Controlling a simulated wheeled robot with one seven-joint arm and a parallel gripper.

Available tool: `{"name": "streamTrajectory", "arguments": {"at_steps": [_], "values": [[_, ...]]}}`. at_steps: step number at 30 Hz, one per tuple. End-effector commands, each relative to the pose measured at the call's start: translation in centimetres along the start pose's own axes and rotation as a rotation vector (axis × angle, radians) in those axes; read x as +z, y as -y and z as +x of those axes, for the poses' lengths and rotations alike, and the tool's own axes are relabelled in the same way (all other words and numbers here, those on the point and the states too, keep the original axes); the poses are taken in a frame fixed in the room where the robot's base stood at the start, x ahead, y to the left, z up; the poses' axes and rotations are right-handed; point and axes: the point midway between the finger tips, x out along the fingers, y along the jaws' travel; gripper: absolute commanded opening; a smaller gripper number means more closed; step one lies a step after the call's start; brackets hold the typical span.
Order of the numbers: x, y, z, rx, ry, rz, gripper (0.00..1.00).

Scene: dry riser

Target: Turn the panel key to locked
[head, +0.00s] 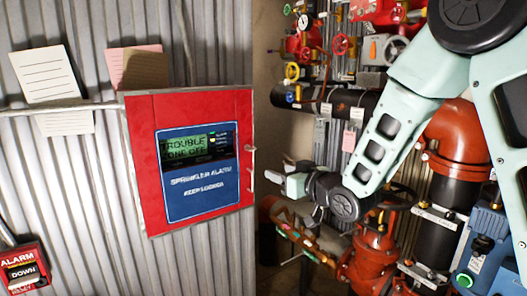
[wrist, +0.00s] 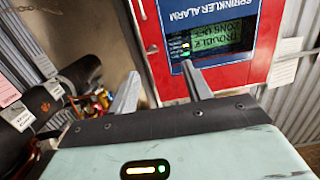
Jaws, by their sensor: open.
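The red sprinkler alarm panel (head: 138,165) hangs on the corrugated wall in the head view, with a blue face and a green display reading "TROUBLE". In the wrist view the panel (wrist: 255,80) appears upside down beyond the fingers. A small silver piece (head: 251,180) sticks out at the panel's right edge; it may be the key. A small metal piece (wrist: 152,49) also shows on the panel in the wrist view. Its turn position is too small to read. My gripper (head: 272,180) is open and empty, just right of the panel; its two fingers (wrist: 160,70) are apart, pointing toward the panel.
Pipes, colored valve wheels (head: 341,44) and a large red pipe fitting (head: 375,255) crowd the right side, behind my arm. A red alarm box (head: 22,270) is at lower left. Paper notes (head: 48,75) hang above a thin conduit (head: 60,107).

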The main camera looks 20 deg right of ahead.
Motion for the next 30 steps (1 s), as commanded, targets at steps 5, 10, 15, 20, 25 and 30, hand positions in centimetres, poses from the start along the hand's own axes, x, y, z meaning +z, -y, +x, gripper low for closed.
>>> {"name": "streamTrajectory", "arguments": {"at_steps": [5,10,15,20,25,30], "values": [[-0.9,-1.6,0.2,0.007,-0.087,-0.004,0.49],[-1.4,-1.7,1.7,0.004,-0.093,-0.004,0.49],[-1.8,-1.6,4.9,0.004,-0.092,-0.003,0.49],[-2.1,-1.6,8.3,0.004,-0.092,-0.003,0.49],[-2.4,-1.6,11.8,0.004,-0.091,-0.003,0.49],[-2.6,-1.6,14.8,0.004,-0.092,-0.004,0.49]]}}
